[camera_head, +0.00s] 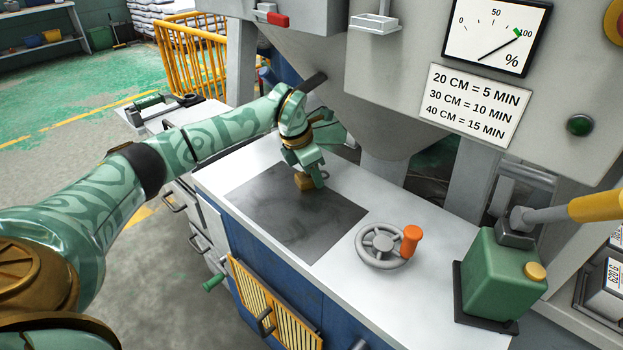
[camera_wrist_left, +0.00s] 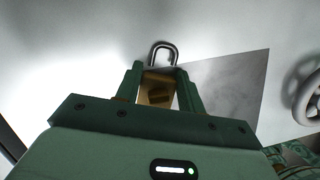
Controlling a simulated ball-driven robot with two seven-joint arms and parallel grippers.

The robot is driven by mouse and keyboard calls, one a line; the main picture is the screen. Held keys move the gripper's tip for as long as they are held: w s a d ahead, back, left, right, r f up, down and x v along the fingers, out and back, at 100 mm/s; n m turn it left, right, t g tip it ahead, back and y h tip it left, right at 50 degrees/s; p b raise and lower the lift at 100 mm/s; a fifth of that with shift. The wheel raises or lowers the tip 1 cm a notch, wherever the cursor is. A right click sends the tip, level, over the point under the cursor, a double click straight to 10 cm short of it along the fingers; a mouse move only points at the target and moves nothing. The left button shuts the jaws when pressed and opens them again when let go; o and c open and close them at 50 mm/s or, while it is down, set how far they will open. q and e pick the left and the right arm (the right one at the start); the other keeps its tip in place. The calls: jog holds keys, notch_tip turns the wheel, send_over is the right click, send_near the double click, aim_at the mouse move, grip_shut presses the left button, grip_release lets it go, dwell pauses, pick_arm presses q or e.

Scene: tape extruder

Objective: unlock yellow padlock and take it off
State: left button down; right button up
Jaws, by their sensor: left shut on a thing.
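The yellow padlock (camera_head: 304,181) is a small block at the dark grey square on the machine's white counter. In the left wrist view the padlock body (camera_wrist_left: 157,91) sits between my two green fingers, with its dark U-shaped shackle (camera_wrist_left: 163,50) pointing away from me. My left gripper (camera_head: 311,177) reaches down from above and is shut on the padlock body. Nothing visible passes through the shackle. I cannot tell whether the shackle is locked, or whether the padlock touches the counter. My right gripper is not in view.
A grey handwheel (camera_head: 381,247) with an orange knob stands right of the dark square (camera_head: 297,213). A green canister (camera_head: 502,276) with a yellow cap stands at the counter's right end. The hopper (camera_head: 378,108) rises behind. The dark square's front part is clear.

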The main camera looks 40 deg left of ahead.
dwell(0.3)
